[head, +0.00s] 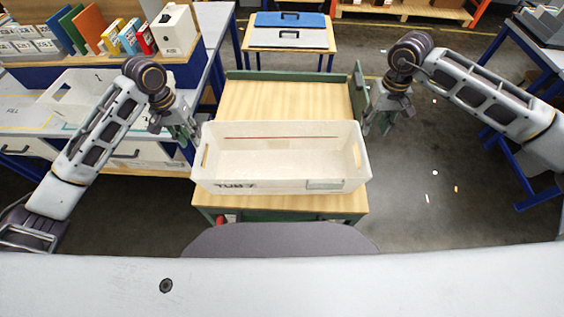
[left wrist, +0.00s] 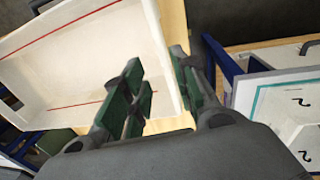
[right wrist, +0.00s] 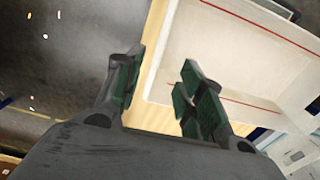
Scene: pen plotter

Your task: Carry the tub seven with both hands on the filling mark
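Tub seven (head: 280,185), a white open box marked "TUB 7" with a red line inside, stands on a wooden-topped cart (head: 290,100). It looks empty. It also shows in the left wrist view (left wrist: 75,55) and right wrist view (right wrist: 215,55). My left gripper (head: 188,128) is at its left end, fingers apart, with the end wall appearing between them. My right gripper (head: 378,122) is at the right end, also open, its fingers on either side of that wall. Neither visibly clamps. I cannot identify the filling mark for certain.
A left bench (head: 75,130) carries another white tub (head: 85,85), coloured outlines and a shelf with binders (head: 90,25). A small table (head: 290,38) with flat cases stands behind the cart. A blue-legged bench (head: 535,75) is at right. Floor right of the cart is mostly open.

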